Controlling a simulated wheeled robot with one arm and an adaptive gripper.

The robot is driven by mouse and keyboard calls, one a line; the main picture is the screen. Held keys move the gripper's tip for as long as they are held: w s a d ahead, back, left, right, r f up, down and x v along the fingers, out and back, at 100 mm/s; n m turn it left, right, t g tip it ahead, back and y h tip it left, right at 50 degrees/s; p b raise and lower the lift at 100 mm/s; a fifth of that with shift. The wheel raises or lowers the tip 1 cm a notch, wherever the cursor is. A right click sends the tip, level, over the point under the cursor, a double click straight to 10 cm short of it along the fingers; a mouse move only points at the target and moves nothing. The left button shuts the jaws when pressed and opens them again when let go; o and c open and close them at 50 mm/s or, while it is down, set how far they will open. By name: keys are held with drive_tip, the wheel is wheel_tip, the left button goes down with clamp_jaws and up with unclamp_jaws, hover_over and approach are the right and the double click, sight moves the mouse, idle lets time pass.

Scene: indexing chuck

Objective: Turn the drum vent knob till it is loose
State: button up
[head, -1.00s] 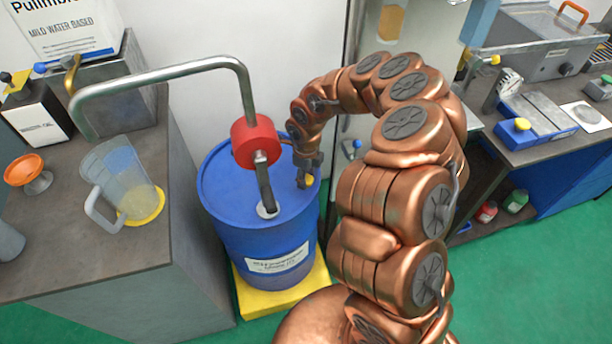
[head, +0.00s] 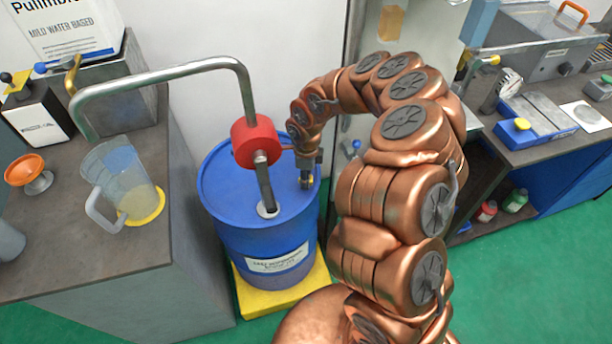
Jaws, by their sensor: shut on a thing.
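A blue drum (head: 228,228) stands on a yellow base. A red hand pump (head: 254,141) with a long bent metal spout rises from its top. My gripper (head: 307,181) points down at the right side of the drum top, shut on the small yellow vent knob (head: 309,180). The fingers hide most of the knob, and only a bit of yellow shows. I cannot tell how far the knob is turned or whether it is loose.
The pump's metal spout (head: 165,72) reaches left over a grey bench (head: 60,262) with a clear jug (head: 120,178) and an orange dish (head: 25,169). The pump's lower metal part stands close left of my gripper. A workbench with equipment is at right.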

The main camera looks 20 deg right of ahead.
drive_tip(key=o, duration=1.1)
drive_tip(key=shift+o, duration=0.2)
wheel_tip(320, 180, up, 12)
idle(0.3)
